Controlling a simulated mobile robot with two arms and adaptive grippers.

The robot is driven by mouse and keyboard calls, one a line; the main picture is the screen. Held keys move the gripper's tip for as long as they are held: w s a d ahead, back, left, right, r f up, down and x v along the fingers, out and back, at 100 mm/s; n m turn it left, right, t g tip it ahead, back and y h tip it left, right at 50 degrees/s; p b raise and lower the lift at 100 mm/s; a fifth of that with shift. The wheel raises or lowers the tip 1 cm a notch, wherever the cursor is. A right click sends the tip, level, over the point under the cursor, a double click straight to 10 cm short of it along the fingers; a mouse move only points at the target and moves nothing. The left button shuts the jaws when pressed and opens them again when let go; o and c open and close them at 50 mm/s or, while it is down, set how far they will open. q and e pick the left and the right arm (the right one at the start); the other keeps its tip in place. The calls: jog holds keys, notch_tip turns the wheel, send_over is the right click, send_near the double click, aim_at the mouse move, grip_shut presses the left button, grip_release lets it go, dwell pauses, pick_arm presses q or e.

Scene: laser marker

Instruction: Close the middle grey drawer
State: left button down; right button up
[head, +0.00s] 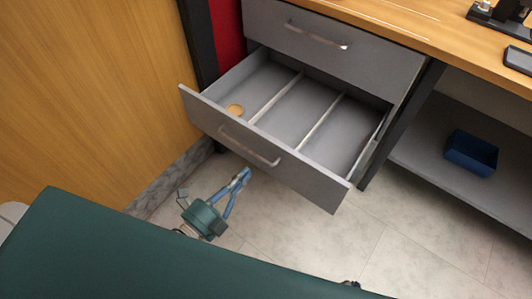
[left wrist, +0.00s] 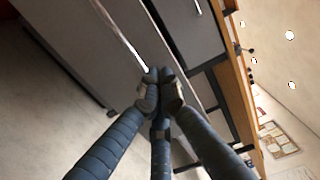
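The grey drawer (head: 305,177) under the top one is pulled well out, with its front panel and metal handle (head: 249,144) towards me. My left gripper (head: 243,176) is in front of the drawer front, just below the handle in the head view. In the left wrist view its fingers (left wrist: 160,80) meet at the tips with nothing seen between them. They overlap the near end of the handle (left wrist: 122,35); whether they touch it I cannot tell. My right gripper is not seen.
The top grey drawer (head: 330,42) is shut under the wooden worktop (head: 420,22). A blue bin (head: 470,153) stands on the lower shelf at right. A wooden panel (head: 85,90) bounds the left. The tiled floor (head: 400,225) before the drawer is clear.

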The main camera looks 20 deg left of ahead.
aim_at(271, 146)
pick_arm(q)
jog(key=x, duration=0.9)
jog(key=shift+w+f+b, duration=0.1)
jog(key=shift+w+b, duration=0.1)
jog(key=shift+b, duration=0.1)
jog(key=shift+w+d, duration=0.15)
jog(key=shift+w, duration=0.15)
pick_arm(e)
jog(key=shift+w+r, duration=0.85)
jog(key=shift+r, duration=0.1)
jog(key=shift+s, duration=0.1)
